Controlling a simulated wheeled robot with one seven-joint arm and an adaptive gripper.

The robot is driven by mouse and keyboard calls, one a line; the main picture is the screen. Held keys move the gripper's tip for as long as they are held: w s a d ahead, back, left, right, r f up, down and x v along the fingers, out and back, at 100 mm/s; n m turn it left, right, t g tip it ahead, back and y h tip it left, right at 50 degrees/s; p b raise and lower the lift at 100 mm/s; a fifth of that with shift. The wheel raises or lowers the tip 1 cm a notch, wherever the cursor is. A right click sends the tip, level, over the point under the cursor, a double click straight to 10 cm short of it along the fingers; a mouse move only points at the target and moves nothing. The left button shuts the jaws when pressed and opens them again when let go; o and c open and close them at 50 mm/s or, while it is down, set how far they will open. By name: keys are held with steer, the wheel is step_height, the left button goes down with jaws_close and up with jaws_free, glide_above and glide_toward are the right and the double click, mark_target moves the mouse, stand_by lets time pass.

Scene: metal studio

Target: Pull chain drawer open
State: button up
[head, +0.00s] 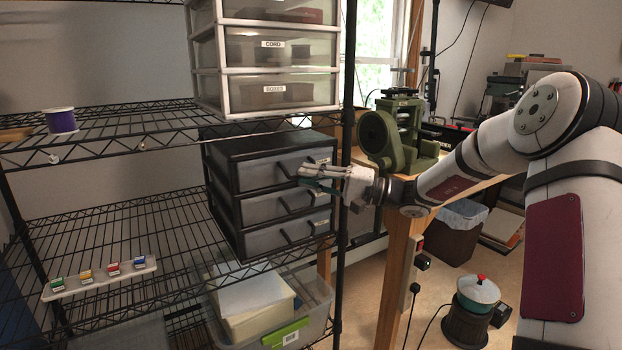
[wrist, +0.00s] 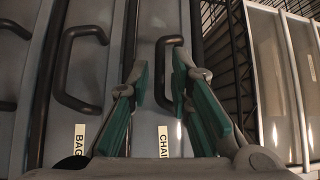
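The chain drawer (wrist: 150,105) is the top grey drawer of a black three-drawer unit (head: 230,150) on the wire rack. It appears shut. It also shows in the head view (head: 262,172). In the wrist view its label, partly hidden, reads "CHAI". Its dark handle (wrist: 160,50) shows between and beyond my fingers, partly covered by the right finger. My gripper (wrist: 158,68) is open, with green-padded fingers on either side of the handle in the picture. In the head view my gripper (head: 306,176) is at the front of the top drawer. I cannot tell whether it touches the handle.
A drawer labelled "BAG" (wrist: 85,75) is just below, with its own handle. White drawers (head: 275,85) stand on the shelf above. A rack post (head: 345,110) stands close to my gripper. A green machine (head: 390,130) sits on the bench at right. A clear bin (head: 310,295) is underneath.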

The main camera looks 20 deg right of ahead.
jaws_close()
steer(key=s+d+p, duration=0.2)
steer(key=s, duration=0.7)
steer(key=s+d+p, duration=0.2)
steer(key=s+p, duration=0.1)
steer(key=s, duration=0.7)
steer(key=shift+s+d+f+p, duration=0.15)
steer(key=shift+s+d+p, duration=0.1)
steer(key=shift+d+p, duration=0.15)
